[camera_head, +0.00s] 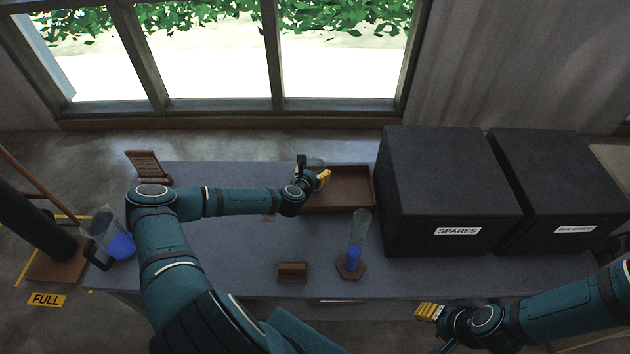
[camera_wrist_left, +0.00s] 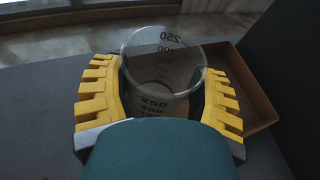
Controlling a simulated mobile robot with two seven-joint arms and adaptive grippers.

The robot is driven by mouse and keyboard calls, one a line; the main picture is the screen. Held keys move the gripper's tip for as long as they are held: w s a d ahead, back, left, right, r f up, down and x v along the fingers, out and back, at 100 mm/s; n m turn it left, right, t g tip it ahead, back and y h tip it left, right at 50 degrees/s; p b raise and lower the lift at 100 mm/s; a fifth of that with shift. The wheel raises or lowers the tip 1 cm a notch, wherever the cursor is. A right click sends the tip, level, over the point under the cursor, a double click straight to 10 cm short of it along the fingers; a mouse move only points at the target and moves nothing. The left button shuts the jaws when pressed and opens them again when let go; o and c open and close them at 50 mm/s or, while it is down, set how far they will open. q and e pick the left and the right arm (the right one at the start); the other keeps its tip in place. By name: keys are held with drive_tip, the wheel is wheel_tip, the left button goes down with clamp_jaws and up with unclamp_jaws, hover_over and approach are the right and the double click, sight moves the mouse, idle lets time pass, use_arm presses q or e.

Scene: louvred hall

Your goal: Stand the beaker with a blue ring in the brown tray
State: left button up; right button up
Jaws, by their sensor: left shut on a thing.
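A clear beaker with dark volume marks (camera_wrist_left: 162,52) stands between the yellow fingers of my left gripper (camera_wrist_left: 160,100), which is shut on it. In the head view my left gripper (camera_head: 314,180) is at the left end of the brown tray (camera_head: 372,190), and only the beaker's rim (camera_head: 316,161) shows behind it. The tray (camera_wrist_left: 250,85) shows to the right of the beaker in the left wrist view. I cannot make out a blue ring, nor whether the beaker's base touches anything. My right gripper (camera_head: 429,312) is in front of the table; its opening is unclear.
Black boxes (camera_head: 440,195) (camera_head: 560,190) stand right of the tray. A tall cylinder with blue liquid (camera_head: 357,240) stands in front of it, near a small brown block (camera_head: 292,272). A jug with blue liquid (camera_head: 121,246) is at the left edge. A brown stand (camera_head: 148,166) is at the back left.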

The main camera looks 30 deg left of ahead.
use_arm(q)
wheel_tip(320, 180, down, 3)
drive_tip(key=shift+f+b, duration=0.2)
drive_tip(key=shift+b, duration=0.3)
drive_tip(key=shift+f, duration=0.15)
drive_tip(key=o, duration=1.3)
drive_tip(key=shift+o, duration=0.2)
drive_tip(key=shift+r, duration=0.25)
drive_tip(key=p+v, duration=0.2)
drive_tip(key=v, duration=1)
drive_tip(key=shift+p, duration=0.3)
